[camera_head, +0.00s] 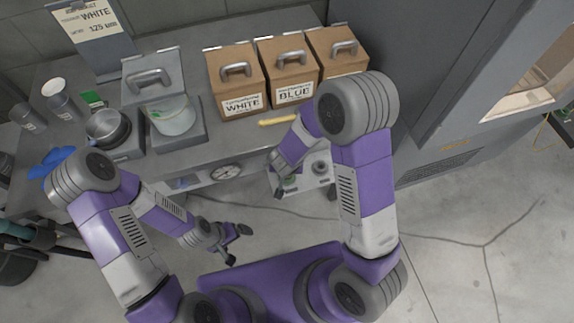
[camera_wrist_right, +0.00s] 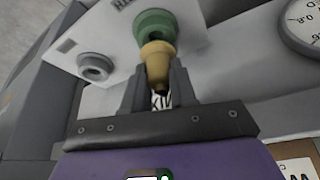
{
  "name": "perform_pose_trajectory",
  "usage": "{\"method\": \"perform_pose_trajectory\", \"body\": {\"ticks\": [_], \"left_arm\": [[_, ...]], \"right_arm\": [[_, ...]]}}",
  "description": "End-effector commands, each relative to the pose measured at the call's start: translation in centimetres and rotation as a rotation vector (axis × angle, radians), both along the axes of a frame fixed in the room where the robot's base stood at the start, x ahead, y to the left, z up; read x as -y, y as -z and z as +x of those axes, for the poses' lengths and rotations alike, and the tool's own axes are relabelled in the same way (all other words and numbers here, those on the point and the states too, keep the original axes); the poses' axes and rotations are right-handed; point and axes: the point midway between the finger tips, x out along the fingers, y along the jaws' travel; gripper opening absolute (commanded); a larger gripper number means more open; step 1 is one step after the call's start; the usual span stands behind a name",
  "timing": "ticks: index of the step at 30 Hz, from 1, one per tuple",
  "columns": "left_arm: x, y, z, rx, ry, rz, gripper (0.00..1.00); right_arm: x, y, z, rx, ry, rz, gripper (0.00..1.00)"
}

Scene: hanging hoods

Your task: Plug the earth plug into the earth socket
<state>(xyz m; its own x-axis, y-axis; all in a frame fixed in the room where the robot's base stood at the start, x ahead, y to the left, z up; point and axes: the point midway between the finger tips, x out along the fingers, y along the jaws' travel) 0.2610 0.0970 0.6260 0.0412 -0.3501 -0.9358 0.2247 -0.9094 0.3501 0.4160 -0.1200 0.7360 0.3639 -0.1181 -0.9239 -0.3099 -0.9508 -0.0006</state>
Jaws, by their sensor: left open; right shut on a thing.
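The earth plug (camera_wrist_right: 157,62) is a yellow, tapered piece in the right wrist view. My right gripper (camera_wrist_right: 158,84) is shut on it. The earth socket (camera_wrist_right: 154,25) is a green round fitting on a pale panel (camera_wrist_right: 112,42). The plug's wider end meets or overlaps the green fitting; I cannot tell how deep it sits. In the head view the socket is a small green spot (camera_head: 289,182) on the panel below the bench, beside my right gripper (camera_head: 278,176); the plug is not clear there. My left gripper (camera_head: 236,244) is open and empty above the floor.
A grey socket (camera_wrist_right: 95,67) sits beside the green one. A round gauge (camera_head: 226,172) is on the bench front. The bench holds boxes labelled WHITE (camera_head: 238,82) and BLUE (camera_head: 289,70), and a yellow item (camera_head: 279,120). A grey cabinet (camera_head: 420,100) stands right. Open floor lies in front.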

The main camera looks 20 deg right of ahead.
Motion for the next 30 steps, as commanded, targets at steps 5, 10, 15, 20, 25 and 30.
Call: {"method": "perform_pose_trajectory", "body": {"ticks": [5, 10, 15, 20, 25, 30], "left_arm": [[0.0, 0.3, 0.0, 0.000, 0.000, 0.000, 1.00], [0.0, 0.5, 0.0, 0.000, 0.000, 0.000, 1.00], [0.0, 0.7, 0.0, 0.000, 0.000, 0.000, 1.00], [0.0, 1.0, 0.0, 0.000, 0.000, 0.000, 1.00], [0.0, 1.2, 0.0, 0.000, 0.000, 0.000, 1.00], [0.0, 1.1, 0.0, 0.000, 0.000, 0.000, 1.00]], "right_arm": [[0.0, 0.4, 0.0, 0.000, 0.000, 0.000, 0.00], [0.0, 0.8, 0.0, 0.000, 0.000, 0.000, 0.00], [0.0, 1.1, 0.0, 0.000, 0.000, 0.000, 0.00], [0.0, 1.4, 0.0, 0.000, 0.000, -0.001, 0.00], [0.0, 1.8, 0.0, 0.000, 0.000, 0.000, 0.00], [0.0, 1.7, 0.0, 0.000, 0.000, 0.000, 0.52]]}}
